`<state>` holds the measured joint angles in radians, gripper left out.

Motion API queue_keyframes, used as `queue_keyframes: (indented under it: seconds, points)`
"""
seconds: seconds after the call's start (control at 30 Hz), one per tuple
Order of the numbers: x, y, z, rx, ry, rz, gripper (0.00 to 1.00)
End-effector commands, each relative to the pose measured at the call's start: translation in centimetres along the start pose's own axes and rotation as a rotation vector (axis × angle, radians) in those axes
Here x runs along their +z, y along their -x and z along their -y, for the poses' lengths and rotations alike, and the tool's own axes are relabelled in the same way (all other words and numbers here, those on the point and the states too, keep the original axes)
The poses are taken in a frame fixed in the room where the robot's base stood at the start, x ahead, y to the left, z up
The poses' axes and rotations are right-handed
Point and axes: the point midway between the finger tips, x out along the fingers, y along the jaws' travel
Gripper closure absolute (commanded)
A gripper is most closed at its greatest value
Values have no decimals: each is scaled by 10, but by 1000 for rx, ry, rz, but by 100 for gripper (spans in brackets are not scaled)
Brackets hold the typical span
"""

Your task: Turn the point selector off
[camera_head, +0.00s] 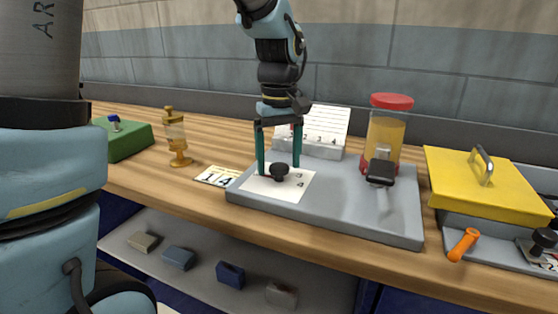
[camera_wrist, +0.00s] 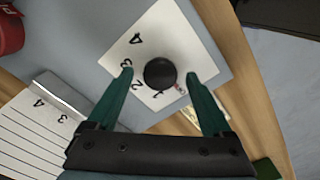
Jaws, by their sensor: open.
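The point selector appears to be the round black knob (camera_head: 279,172) on a white numbered card (camera_head: 290,192) on a grey slab. In the wrist view the knob (camera_wrist: 160,74) covers the middle of the card (camera_wrist: 165,22), with numerals along one side. A small red mark shows at the knob's edge; I cannot tell whether it is a pointer or print, nor the knob's setting. My gripper (camera_head: 279,168) points down with its green fingers open on either side of the knob. In the wrist view both fingers of my gripper (camera_wrist: 159,76) look apart from it.
At right are a yellow panel (camera_head: 460,190), an orange lever (camera_head: 463,245) and another black knob (camera_head: 544,239). An amber fixture (camera_head: 176,137) stands left.

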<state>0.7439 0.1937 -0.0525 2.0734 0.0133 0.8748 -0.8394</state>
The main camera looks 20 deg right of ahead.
Motion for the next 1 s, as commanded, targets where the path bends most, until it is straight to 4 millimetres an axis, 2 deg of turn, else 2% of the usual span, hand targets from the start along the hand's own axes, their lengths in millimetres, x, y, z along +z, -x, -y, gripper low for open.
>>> queue_keyframes:
  seconds: [0.5, 0.7, 1.0]
  points:
    - [-1, 89, -1, 3, 1, -3, 16]
    - [0, 103, 0, 1, 1, -1, 16]
    - [0, 104, 0, 1, 0, 0, 16]
